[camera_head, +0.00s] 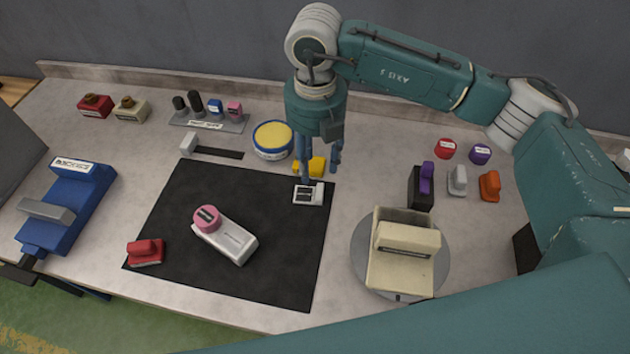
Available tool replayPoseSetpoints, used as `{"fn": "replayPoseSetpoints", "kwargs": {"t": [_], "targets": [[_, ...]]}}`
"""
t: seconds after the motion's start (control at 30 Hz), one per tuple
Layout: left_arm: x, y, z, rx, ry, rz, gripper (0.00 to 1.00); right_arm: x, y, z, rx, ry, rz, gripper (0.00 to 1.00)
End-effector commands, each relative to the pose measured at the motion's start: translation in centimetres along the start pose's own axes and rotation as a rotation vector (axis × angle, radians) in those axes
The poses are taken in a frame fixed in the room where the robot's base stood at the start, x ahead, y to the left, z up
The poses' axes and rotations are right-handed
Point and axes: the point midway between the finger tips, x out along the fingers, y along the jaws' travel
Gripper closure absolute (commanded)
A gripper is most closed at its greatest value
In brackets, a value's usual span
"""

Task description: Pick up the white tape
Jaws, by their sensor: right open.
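A small white piece with a dark face (308,194) lies at the upper right corner of the black mat (180,225). I cannot tell for certain which of these is the white tape. My right gripper (321,170) points down with its fingers apart and empty. One fingertip is just above the white piece on the mat, partly covering its upper edge; the other is over a yellow block (311,166). My left gripper is not in view.
A pink-topped white device (232,241) and a red piece (146,252) lie on the mat. A cream machine (403,273) stands on a round grey turntable at the right. A yellow-topped round tin (273,139) is left of the gripper. A blue machine (73,205) stands far left.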

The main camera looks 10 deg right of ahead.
Motion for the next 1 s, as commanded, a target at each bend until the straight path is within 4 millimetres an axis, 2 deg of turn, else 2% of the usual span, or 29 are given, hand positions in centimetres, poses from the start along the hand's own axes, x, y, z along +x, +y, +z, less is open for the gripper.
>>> {"fn": "replayPoseSetpoints", "kwargs": {"t": [0.1, 0.27, 0.37, 0.5, 0.6, 0.73, 0.93, 1.0], "targets": [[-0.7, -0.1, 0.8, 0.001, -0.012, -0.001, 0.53, 1.7, 0.0, -0.1, 0.001, 0.004, 0.001, 0.57], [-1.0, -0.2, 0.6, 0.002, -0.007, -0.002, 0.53, 3.0, 0.0, -0.1, 0.000, 0.003, 0.002, 0.57], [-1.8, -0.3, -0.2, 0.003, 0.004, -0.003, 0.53, 3.7, -0.2, -0.2, 0.000, 0.004, 0.001, 0.57], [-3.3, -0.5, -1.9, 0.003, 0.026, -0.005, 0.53, 5.8, -0.5, -0.5, 0.001, 0.007, 0.000, 0.57], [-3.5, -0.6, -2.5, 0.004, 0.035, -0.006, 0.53, 7.3, -0.4, -0.4, 0.000, 0.005, 0.003, 0.57], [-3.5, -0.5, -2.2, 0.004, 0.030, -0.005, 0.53, 8.1, -0.3, -0.3, -0.002, 0.003, 0.004, 0.57], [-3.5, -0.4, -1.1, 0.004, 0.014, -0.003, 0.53, 8.2, -0.3, -0.3, -0.002, 0.002, 0.005, 0.57], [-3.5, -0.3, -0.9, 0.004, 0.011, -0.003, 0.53, 8.2, -0.3, -0.3, -0.002, 0.002, 0.005, 0.71]]}}
